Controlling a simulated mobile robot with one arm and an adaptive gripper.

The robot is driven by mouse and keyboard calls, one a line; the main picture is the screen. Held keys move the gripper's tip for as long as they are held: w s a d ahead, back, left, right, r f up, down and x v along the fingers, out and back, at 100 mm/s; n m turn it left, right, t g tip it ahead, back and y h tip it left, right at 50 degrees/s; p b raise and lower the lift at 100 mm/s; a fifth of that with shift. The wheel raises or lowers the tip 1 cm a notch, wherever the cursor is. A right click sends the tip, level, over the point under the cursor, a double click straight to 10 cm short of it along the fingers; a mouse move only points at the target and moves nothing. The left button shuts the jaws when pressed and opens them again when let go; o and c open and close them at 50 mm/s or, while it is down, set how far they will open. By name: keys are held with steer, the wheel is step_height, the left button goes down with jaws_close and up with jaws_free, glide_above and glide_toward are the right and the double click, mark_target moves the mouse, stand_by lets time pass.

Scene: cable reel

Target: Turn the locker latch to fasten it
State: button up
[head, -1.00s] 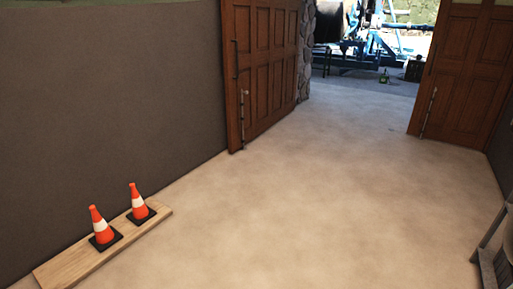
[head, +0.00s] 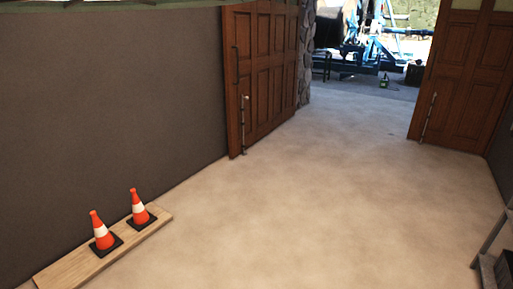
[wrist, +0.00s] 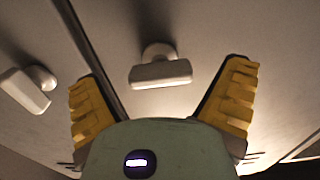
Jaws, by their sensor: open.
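In the wrist view a pale locker surface fills the picture, split by a dark seam (wrist: 90,55). A light latch handle (wrist: 160,75) on a round mount sits right of the seam, its bar lying nearly level across the picture. A second similar handle (wrist: 27,92) is left of the seam, its bar slanted. My gripper (wrist: 160,82) is open, with one yellow finger on each side of the level handle. The fingers look apart from it, though the depth gap is hard to judge. The head view shows neither the locker nor my gripper.
In the head view two orange cones (head: 102,232) stand on a wooden board (head: 75,262) by the dark left wall. Open brown doors (head: 262,75) flank a doorway with blue machinery (head: 375,45) beyond. A rack (head: 495,245) stands at the right edge. The middle floor is clear.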

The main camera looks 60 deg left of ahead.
steer(key=shift+w+d, duration=0.15)
steer(key=shift+d, duration=0.3)
steer(key=c, duration=1.2)
